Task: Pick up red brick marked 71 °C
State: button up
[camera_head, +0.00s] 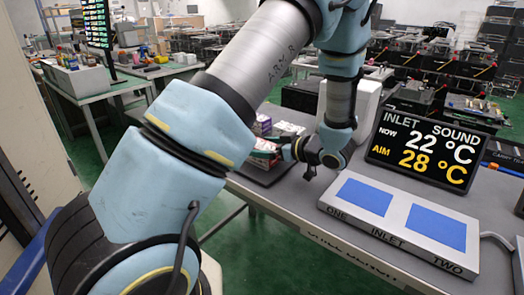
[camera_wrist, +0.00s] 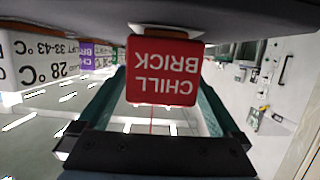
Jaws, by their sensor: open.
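A red brick (camera_wrist: 165,72) is in the middle of the wrist view, its white lettering "CHILL BRICK" upside down. No 71 °C mark can be read on this face. My gripper (camera_wrist: 160,100) is open, with its teal fingers reaching to either side of the brick; I cannot tell whether they touch it. In the head view my gripper (camera_head: 268,153) is low at the small bricks (camera_head: 262,126) on a dark mat (camera_head: 268,175), left on the grey bench. My arm and gripper hide part of these bricks there.
In the wrist view a white brick (camera_wrist: 38,68) marked 28 °C and a purple brick (camera_wrist: 87,52) stand left. On the bench, a slab marked "ONE INLET TWO" (camera_head: 395,238) has two blue pads. Behind it, a black display (camera_head: 425,150) reads now 22 °C, aim 28 °C.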

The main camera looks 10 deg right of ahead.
jog(key=shift+a, duration=0.1)
grip_shut()
dwell(0.8)
